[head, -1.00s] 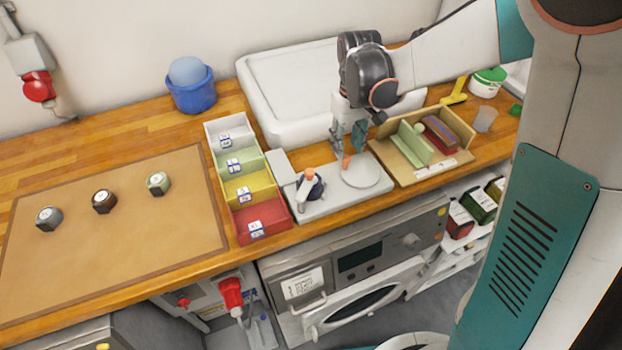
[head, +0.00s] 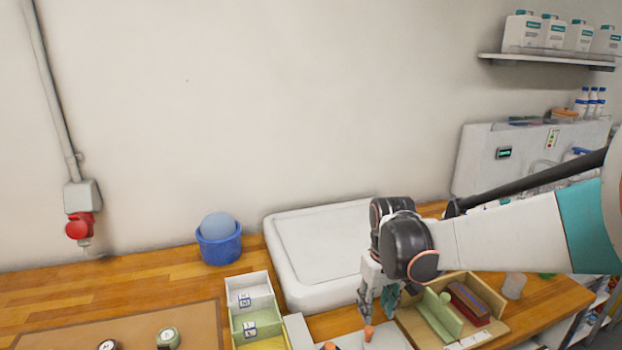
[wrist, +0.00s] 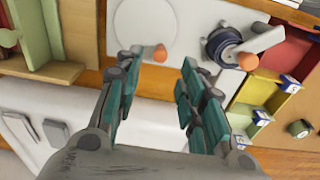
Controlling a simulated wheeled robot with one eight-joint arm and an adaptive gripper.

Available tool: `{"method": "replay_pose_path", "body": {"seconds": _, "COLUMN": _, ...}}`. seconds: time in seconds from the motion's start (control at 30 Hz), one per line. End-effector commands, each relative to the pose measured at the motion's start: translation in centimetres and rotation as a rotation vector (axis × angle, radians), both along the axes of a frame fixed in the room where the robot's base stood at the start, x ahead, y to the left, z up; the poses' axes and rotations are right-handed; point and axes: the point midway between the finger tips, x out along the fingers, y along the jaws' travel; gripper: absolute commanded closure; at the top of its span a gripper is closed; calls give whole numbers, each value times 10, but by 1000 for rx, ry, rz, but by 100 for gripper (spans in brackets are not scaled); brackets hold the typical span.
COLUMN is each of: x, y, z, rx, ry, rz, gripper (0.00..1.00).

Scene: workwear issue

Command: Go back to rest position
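My gripper (head: 377,304) hangs at the right of the head view, over the counter between the white basin and the wooden tray. In the wrist view my gripper (wrist: 155,95) is open, with its teal fingers apart and nothing between them. Beyond the fingertips is a white plate-like base (wrist: 185,30) with a round disc (wrist: 145,28) and an orange-tipped peg (wrist: 160,53). Whether the fingers touch anything below is not clear from the head view, where the base is cut off by the lower edge.
A white basin (head: 325,250) lies behind my gripper. A wooden tray (head: 478,336) with green and brown blocks is at its right. Coloured bins (head: 250,300) and a blue bucket (head: 219,246) are at its left. A shelf (head: 545,60) holds several bottles.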

Motion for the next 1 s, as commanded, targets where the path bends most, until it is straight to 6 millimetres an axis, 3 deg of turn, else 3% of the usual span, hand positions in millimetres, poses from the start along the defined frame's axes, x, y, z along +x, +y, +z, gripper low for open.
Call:
{"method": "replay_pose_path", "body": {"seconds": 0.2, "x": -40, "y": -13, "z": 36, "rx": 14, "ry": -113, "rz": -59, "gripper": 63}}
{"method": "replay_pose_path", "body": {"seconds": 0.5, "x": -97, "y": -28, "z": 64, "rx": 37, "ry": -271, "rz": -136, "gripper": 63}}
{"method": "replay_pose_path", "body": {"seconds": 0.8, "x": -153, "y": -40, "z": 68, "rx": 64, "ry": -427, "rz": -213, "gripper": 63}}
{"method": "replay_pose_path", "body": {"seconds": 1.0, "x": -179, "y": -45, "z": 62, "rx": 81, "ry": -513, "rz": -252, "gripper": 63}}
